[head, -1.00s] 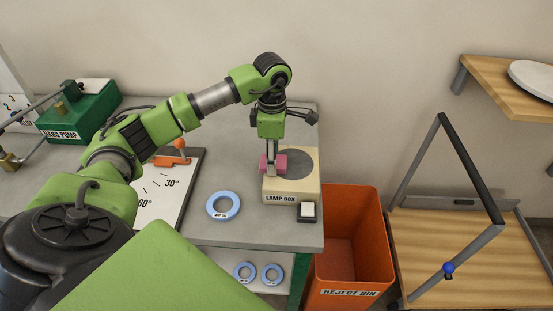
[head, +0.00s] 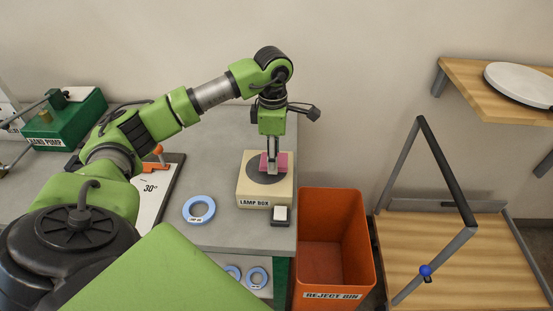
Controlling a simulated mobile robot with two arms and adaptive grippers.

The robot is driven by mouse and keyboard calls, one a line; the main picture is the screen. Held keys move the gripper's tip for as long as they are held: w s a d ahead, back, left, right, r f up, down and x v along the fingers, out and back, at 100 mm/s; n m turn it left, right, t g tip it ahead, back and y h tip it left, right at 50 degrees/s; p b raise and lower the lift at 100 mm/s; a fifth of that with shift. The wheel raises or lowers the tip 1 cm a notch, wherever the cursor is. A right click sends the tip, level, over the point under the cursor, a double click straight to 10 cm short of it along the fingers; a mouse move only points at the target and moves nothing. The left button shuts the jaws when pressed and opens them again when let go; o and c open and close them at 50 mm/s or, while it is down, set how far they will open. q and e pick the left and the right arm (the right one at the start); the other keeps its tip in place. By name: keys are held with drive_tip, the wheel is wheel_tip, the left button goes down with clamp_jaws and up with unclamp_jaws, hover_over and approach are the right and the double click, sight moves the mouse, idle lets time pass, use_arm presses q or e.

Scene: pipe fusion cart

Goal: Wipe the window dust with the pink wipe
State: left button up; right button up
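The lamp box (head: 247,194) is a cream box with a label on its front, standing near the right end of the grey bench. Its round dark grey window (head: 262,178) is on top; any dust on it is too faint to make out. My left gripper (head: 271,166) points straight down over the window, shut on the pink wipe (head: 282,157). The wipe lies over the far right part of the window and looks in contact with it, though the fingers hide part of both. My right gripper is not in view.
A small black-and-white block (head: 281,215) sits at the box's front right corner. A blue ring (head: 199,209) and an angle board (head: 156,190) lie to the left. The orange reject bin (head: 333,240) stands right of the bench. A green hand pump (head: 66,122) is far left.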

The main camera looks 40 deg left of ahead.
use_arm(q)
drive_tip(key=shift+s+a+r+p, duration=0.1)
drive_tip(key=shift+r+p, duration=0.1)
drive_tip(key=shift+r, duration=0.35)
drive_tip(key=shift+s+a+r+p, duration=0.1)
drive_tip(key=shift+r+p, duration=0.1)
drive_tip(key=shift+r, duration=0.3)
drive_tip(key=shift+w+r, duration=0.15)
drive_tip(key=shift+r, duration=0.25)
drive_tip(key=shift+w+d+r+p, duration=0.1)
drive_tip(key=shift+d+r+p, duration=0.1)
drive_tip(key=shift+r+p, duration=0.7)
drive_tip(key=shift+r, duration=0.15)
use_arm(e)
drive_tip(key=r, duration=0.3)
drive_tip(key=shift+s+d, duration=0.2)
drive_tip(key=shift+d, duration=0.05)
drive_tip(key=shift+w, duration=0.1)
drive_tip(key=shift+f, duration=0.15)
